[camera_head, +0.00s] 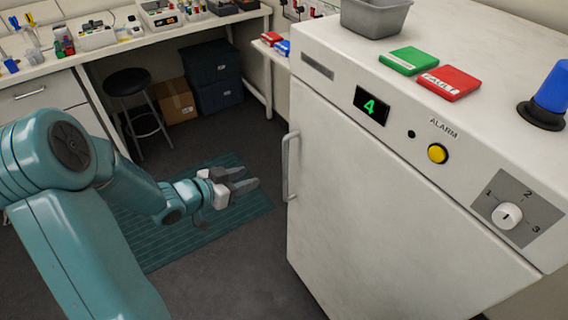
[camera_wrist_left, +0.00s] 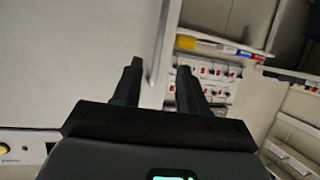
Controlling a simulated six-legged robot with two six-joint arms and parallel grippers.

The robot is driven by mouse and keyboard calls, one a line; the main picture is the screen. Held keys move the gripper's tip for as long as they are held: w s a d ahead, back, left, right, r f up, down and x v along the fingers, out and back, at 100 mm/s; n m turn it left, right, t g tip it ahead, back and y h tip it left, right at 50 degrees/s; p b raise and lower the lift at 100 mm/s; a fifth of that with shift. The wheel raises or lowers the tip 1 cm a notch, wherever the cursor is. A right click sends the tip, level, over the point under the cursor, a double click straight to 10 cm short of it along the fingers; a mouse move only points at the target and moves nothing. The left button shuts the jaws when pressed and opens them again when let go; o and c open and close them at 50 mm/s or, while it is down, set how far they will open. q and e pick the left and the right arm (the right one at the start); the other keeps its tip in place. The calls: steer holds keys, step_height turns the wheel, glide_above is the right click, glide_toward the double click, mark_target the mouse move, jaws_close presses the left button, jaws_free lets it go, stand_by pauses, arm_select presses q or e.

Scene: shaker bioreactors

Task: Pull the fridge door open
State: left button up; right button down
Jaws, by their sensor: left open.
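The white fridge (camera_head: 400,190) stands at the right in the head view, its door shut. Its upright grey bar handle (camera_head: 290,166) is on the door's left edge. My left gripper (camera_head: 248,178) is open and empty, left of the handle with a gap between them, its fingers pointing right. In the left wrist view the two dark fingers (camera_wrist_left: 158,82) are spread apart. The pale door (camera_wrist_left: 75,60) fills the left side there, and a light upright strip shows between the fingertips; I cannot tell if it is the handle or the door edge. My right gripper is out of view.
On the fridge top are a grey bin (camera_head: 375,17), a green block (camera_head: 409,61), a red block (camera_head: 449,83) and a blue beacon (camera_head: 552,88). A teal mat (camera_head: 200,235) lies on the floor. A black stool (camera_head: 130,85) stands behind. The floor before the door is clear.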

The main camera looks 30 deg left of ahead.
arm_select(q)
steer(key=p+x, duration=0.1)
steer(key=x, duration=1.5)
steer(key=shift+f, duration=0.2)
jaws_close()
